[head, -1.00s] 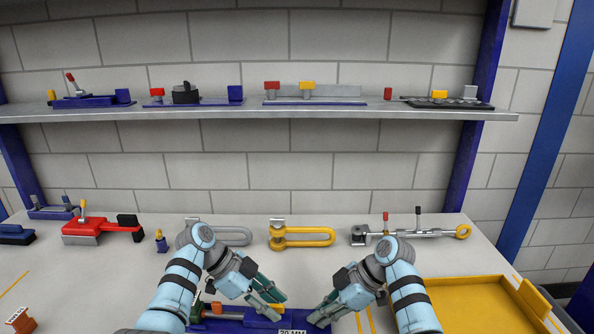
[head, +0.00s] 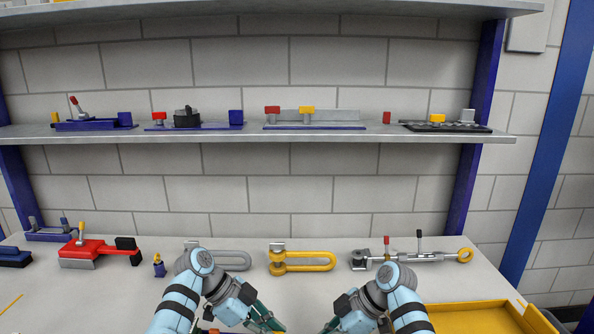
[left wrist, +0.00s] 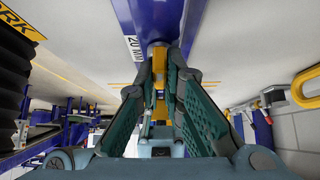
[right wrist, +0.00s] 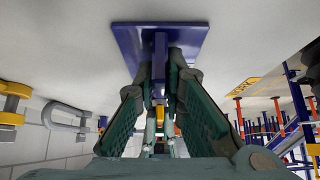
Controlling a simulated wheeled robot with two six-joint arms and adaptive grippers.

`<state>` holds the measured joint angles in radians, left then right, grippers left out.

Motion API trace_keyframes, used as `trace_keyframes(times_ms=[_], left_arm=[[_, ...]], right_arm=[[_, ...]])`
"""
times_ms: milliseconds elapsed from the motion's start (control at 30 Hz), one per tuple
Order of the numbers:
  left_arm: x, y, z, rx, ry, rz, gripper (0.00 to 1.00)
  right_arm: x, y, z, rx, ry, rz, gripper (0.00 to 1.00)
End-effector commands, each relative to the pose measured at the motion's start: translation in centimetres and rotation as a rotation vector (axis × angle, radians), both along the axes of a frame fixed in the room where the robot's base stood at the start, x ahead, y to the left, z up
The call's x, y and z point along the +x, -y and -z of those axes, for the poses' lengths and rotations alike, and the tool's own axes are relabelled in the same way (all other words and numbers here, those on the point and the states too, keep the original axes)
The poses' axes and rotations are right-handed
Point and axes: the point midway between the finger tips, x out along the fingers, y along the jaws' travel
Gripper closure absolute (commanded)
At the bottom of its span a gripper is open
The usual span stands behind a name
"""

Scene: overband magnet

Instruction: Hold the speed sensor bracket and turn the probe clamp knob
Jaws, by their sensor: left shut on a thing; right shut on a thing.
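The speed sensor bracket is blue. In the right wrist view its flat plate (right wrist: 185,38) and a narrow blue upright show, and my right gripper (right wrist: 160,72) is shut on the upright. In the left wrist view a blue bracket part with a "20 MM" label (left wrist: 131,46) shows beside a round blue piece above the fingertips. My left gripper (left wrist: 160,62) is shut at that round piece, on what looks like the probe clamp knob (left wrist: 158,48); the fingers hide most of it. In the head view both grippers are low at the bottom edge and the bracket is mostly out of frame.
A yellow tray (head: 480,318) lies at the right. A red tool (head: 95,250), a grey shackle (head: 232,260), a yellow shackle (head: 305,262) and a turnbuckle (head: 420,256) lie along the back of the bench. A shelf (head: 340,137) with several fixtures spans the wall above.

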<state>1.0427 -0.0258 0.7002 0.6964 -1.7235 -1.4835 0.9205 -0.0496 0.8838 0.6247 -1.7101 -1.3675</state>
Motion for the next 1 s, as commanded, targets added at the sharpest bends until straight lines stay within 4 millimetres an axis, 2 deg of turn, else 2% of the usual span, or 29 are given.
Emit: trace_keyframes(times_ms=[267, 300, 433, 767, 867, 1000], left_arm=[[0.0, 0.0, 0.0, 0.000, 0.002, -0.001, 1.00], [0.0, 0.0, 0.0, 0.000, 0.002, -0.001, 0.89], [0.0, 0.0, 0.0, 0.000, 0.002, -0.001, 0.69], [0.0, -0.2, -0.2, 0.000, 0.001, -0.001, 0.67], [0.2, -1.0, -1.2, 0.000, 0.004, -0.002, 0.67], [0.3, -3.3, -3.9, 0.001, 0.005, -0.002, 0.67]], right_arm=[[0.0, 0.0, 0.0, -0.001, 0.000, 0.000, 1.00], [0.0, 0.0, 0.0, -0.001, 0.000, 0.000, 1.00], [0.0, 0.0, 0.0, -0.001, 0.000, 0.000, 1.00], [0.0, 0.0, 0.0, -0.001, 0.000, 0.000, 1.00], [0.0, 0.0, 0.0, -0.001, 0.000, 0.000, 1.00], [0.0, 0.0, 0.0, -0.001, -0.001, 0.001, 1.00]])
